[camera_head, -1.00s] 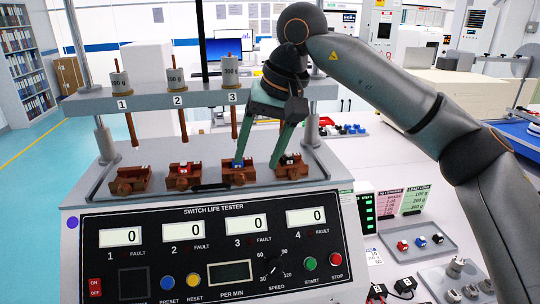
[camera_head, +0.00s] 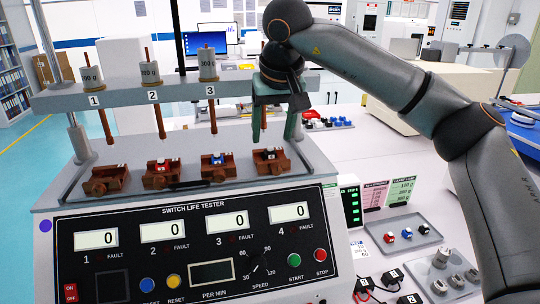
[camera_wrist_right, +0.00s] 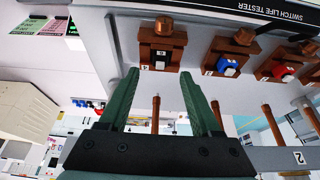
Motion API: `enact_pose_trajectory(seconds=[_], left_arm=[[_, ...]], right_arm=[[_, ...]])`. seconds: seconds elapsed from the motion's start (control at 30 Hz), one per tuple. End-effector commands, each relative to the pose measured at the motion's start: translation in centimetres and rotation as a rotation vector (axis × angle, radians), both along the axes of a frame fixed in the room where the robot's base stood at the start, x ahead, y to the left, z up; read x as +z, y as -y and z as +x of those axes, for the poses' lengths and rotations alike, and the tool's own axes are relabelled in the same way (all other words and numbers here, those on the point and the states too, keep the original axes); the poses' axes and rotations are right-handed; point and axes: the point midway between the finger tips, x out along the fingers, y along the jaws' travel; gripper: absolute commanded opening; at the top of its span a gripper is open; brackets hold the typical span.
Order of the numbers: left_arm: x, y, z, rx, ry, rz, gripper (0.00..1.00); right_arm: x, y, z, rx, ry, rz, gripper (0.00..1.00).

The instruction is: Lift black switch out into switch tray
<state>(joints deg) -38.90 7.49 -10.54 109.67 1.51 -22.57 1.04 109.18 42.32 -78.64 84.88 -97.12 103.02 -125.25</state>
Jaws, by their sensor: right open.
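The black switch (camera_head: 268,154) sits in the brown wooden fixture of station 4 on the tester; it also shows small and dark in the wrist view (camera_wrist_right: 161,54). My right gripper (camera_head: 275,136) is open and empty above that fixture, apart from it. In the wrist view, its two green fingers (camera_wrist_right: 160,76) stand either side of the fixture's line, with clear space between them. A grey tray (camera_head: 425,238) on the bench at right holds a red, a blue and a black switch. My left gripper is not in view.
The neighbouring fixtures hold a blue switch (camera_head: 217,158) and a red switch (camera_head: 161,166). Thin rods hang from the grey crossbar (camera_head: 130,95), close to my fingers. A tray with metal weights (camera_head: 440,285) stands at front right. Several dark cables lie near it.

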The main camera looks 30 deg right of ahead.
Motion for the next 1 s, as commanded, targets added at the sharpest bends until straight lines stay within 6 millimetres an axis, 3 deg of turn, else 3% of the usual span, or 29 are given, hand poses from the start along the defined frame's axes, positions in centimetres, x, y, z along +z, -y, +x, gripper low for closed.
enact_pose_trajectory(seconds=[0.23,0.53,1.0], left_arm=[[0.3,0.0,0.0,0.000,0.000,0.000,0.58],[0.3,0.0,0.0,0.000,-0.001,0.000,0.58],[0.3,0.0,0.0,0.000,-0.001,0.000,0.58]], right_arm=[[-3.3,0.3,1.2,-0.001,-0.002,0.001,0.65],[-3.8,0.4,1.4,0.000,0.000,0.001,0.65],[-3.8,0.3,1.4,-0.001,0.000,0.001,0.12]])
